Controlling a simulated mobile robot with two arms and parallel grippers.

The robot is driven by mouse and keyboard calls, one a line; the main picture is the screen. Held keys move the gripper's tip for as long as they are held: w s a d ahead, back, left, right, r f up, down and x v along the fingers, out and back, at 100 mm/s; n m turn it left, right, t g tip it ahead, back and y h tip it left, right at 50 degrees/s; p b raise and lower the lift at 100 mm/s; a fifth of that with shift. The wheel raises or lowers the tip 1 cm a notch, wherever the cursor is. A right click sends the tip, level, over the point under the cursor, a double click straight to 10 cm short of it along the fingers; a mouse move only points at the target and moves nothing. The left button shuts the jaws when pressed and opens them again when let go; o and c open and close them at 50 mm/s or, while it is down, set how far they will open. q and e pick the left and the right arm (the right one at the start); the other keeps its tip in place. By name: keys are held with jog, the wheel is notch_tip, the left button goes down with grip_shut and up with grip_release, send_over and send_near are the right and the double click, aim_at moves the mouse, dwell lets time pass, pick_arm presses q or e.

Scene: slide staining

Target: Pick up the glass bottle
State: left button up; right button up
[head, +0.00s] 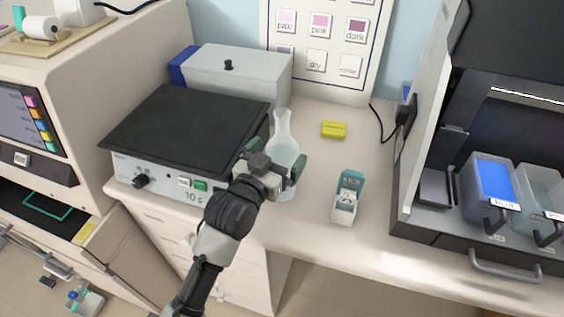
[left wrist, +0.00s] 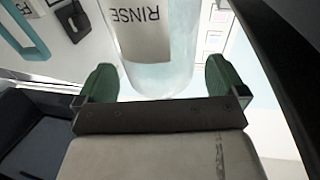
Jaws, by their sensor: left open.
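The clear glass bottle (head: 283,146) stands upright on the bench, with a narrow neck and a wider body. In the left wrist view the bottle (left wrist: 163,72) bears a label reading RINSE, seen upside down. My left gripper (head: 279,154) is open at the bottle, in front of its lower body in the head view. The left wrist view shows its green fingertips (left wrist: 161,82) on either side of the bottle, with a gap visible on each side. The gripper hides part of the bottle's lower body in the head view. My right gripper is not in view.
A hot-plate-like box with a black top (head: 190,120) stands close left of the bottle. A small teal-lidded box (head: 345,208) and a yellow block (head: 334,130) lie to the right. A dark machine with blue and clear containers (head: 490,190) stands far right.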

pick_arm(q)
jog(key=shift+x, duration=1.15)
jog(key=shift+s, duration=0.1)
jog(key=shift+c, duration=1)
jog(key=c, duration=1.4)
jog(key=shift+c, duration=1.1)
jog(key=shift+r, duration=0.2)
